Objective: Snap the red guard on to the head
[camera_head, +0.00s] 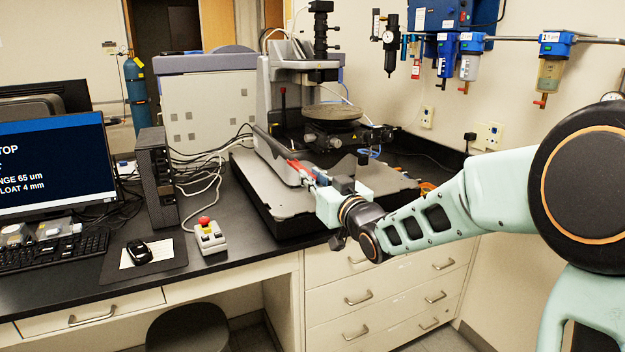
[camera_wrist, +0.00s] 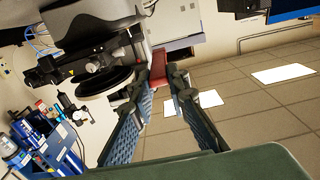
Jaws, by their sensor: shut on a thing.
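My gripper (camera_head: 308,174) is in front of the stylus profiler (camera_head: 270,110), above the front of its grey base. It is shut on the red guard (camera_head: 298,168), a small red piece partly hidden by the fingers. In the wrist view the red guard (camera_wrist: 158,66) sits between the fingertips of my gripper (camera_wrist: 159,80), at the far end of the two long fingers. The profiler's round stage (camera_head: 334,112) stands behind and above the gripper. The head is on the dark column (camera_head: 320,45) above the stage; its mounting spot is too small to make out. The guard is apart from it.
The profiler's grey base plate (camera_head: 285,203) fills the bench around the gripper. A control box with a red button (camera_head: 209,236), a mouse (camera_head: 139,252) and a monitor (camera_head: 55,168) stand to the left. Filters (camera_head: 470,58) hang on the right wall.

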